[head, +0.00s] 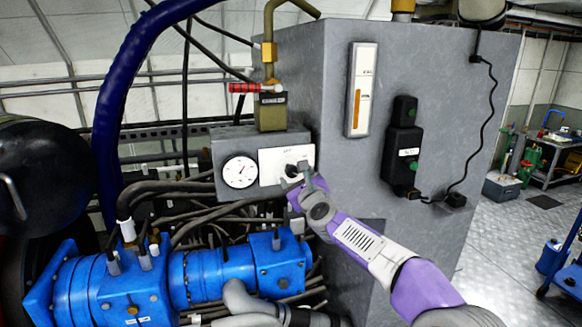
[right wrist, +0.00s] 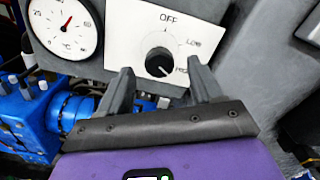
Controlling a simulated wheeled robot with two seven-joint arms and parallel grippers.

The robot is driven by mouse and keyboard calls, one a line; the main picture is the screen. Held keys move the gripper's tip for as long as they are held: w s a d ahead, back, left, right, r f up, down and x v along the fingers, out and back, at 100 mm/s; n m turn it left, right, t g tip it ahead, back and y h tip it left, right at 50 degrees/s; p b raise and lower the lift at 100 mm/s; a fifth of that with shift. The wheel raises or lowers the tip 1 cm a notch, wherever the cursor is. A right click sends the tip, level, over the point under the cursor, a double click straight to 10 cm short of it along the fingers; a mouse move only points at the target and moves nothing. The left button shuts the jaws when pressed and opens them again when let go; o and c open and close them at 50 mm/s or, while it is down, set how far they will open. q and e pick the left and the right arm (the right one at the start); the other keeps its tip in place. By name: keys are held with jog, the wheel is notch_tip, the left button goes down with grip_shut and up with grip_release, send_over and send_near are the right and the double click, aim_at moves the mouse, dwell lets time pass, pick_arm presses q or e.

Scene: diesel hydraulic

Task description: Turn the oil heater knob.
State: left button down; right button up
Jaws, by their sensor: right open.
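The oil heater knob (right wrist: 157,60) is a round black knob on a white plate (right wrist: 128,37) marked OFF, LOW and a third label partly hidden by a finger. Its white mark points to the lower right, towards that third label. In the head view the knob (head: 291,169) is partly covered by my right gripper (head: 294,182). In the right wrist view my right gripper (right wrist: 160,72) is open, with one finger on each side of the knob's lower part and gaps beside it. Whether the fingers reach around it in depth I cannot tell. My left gripper is not recognisable.
A dial gauge (head: 240,171) sits left of the plate on the grey box. A red-handled valve (head: 257,88) is above. The grey tank (head: 345,190) carries a level gauge (head: 361,90) and black box (head: 403,148). Blue machinery (head: 200,278) and hoses lie below.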

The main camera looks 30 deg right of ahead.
aim_at(292, 172)
jog(key=shift+p+x, duration=0.7)
jog(key=shift+x, duration=1.35)
jog(key=shift+a, duration=0.1)
jog(key=c, duration=1)
jog(key=shift+c, duration=0.2)
